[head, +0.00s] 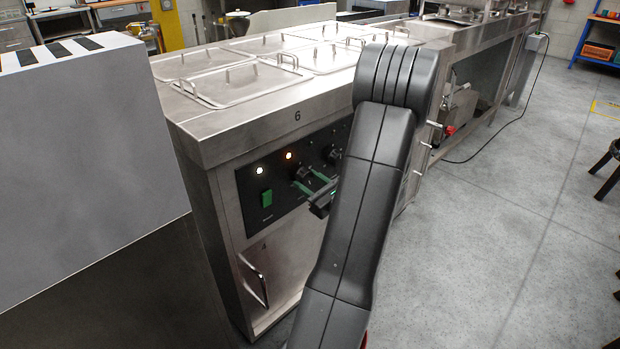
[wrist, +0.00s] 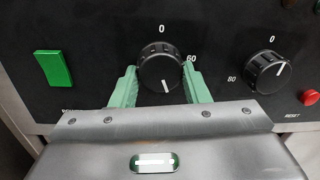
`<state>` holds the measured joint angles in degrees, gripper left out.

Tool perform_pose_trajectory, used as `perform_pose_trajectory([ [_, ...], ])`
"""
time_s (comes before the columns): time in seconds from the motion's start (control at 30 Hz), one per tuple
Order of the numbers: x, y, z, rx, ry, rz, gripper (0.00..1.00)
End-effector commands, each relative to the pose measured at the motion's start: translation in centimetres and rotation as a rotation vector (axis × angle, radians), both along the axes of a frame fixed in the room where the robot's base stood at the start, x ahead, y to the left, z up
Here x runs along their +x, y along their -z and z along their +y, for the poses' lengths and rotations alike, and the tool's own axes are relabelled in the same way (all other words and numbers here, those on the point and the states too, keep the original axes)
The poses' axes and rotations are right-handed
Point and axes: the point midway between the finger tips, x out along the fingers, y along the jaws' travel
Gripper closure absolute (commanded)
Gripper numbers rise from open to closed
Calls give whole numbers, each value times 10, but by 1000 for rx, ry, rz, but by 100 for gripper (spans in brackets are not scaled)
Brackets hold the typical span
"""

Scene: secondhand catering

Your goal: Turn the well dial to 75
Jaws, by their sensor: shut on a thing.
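A round black dial (wrist: 160,66) sits on the black control panel in the wrist view, with 0 printed above it and 60 at its right. Its white pointer line aims down and slightly right. My gripper (wrist: 160,82) is shut on this dial, one green finger at each side. The label below it is hidden by my gripper, so I cannot read whether it is the well dial. A second dial (wrist: 268,72) stands to the right, with 0 above and 80 at lower left; its pointer aims up and right. In the head view my gripper (head: 308,184) is at the panel.
A green switch (wrist: 52,69) is left of the held dial, and a red reset button (wrist: 309,98) is at far right. The steel counter (head: 230,130) has lidded wells on top and a door handle (head: 253,280) below. A grey box (head: 90,160) stands at left.

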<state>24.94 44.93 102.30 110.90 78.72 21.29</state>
Motion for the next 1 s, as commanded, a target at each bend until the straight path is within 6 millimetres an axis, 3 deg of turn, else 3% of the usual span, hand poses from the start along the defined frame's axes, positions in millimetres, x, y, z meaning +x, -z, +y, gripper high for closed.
perform_pose_trajectory([
  [0.57, -1, 2, 0, 24, 0, 28, 81],
  [0.6, -1, 2, 0, 24, 0, 28, 56],
  [0.7, -1, 1, 0, 24, 0, 28, 37],
  [1.0, -1, 0, -1, 24, 1, 25, 36],
])
